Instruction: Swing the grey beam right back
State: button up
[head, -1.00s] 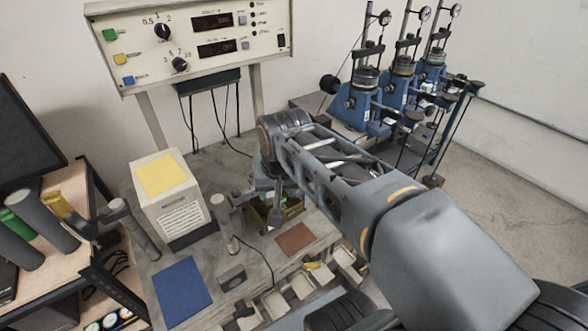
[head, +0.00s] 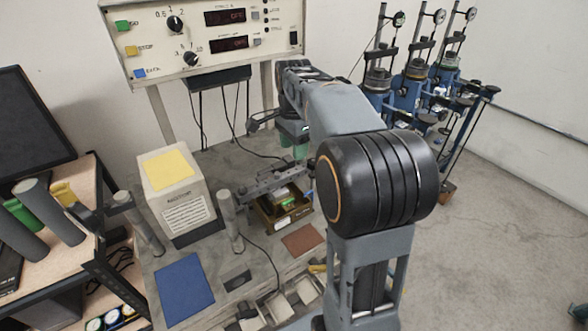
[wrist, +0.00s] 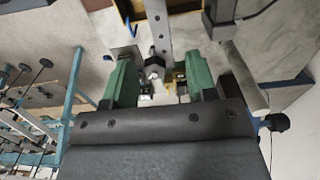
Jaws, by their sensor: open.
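The grey beam (head: 272,183) runs from a grey upright post (head: 231,222) to the right, over a small brown open box (head: 284,212). Its right end is partly hidden by my arm in the head view. In the wrist view the beam (wrist: 159,28) is a grey bar with holes, ending in a dark fitting (wrist: 154,66). My gripper (wrist: 160,62) has green fingers, open, one on each side of the beam's end; I cannot tell whether either touches it. In the head view only some green of my gripper (head: 293,141) shows, behind the beam.
A cream box with a yellow top (head: 172,190) stands left of the post. A blue mat (head: 183,288) and a brown mat (head: 302,239) lie on the bench. A control panel (head: 215,38) stands behind. Blue test stands (head: 410,95) are at the back right.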

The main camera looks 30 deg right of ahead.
aim_at(293, 170)
notch_tip(293, 170, down, 8)
jog(key=shift+r, duration=0.1)
dwell(0.4)
grip_shut()
dwell(0.4)
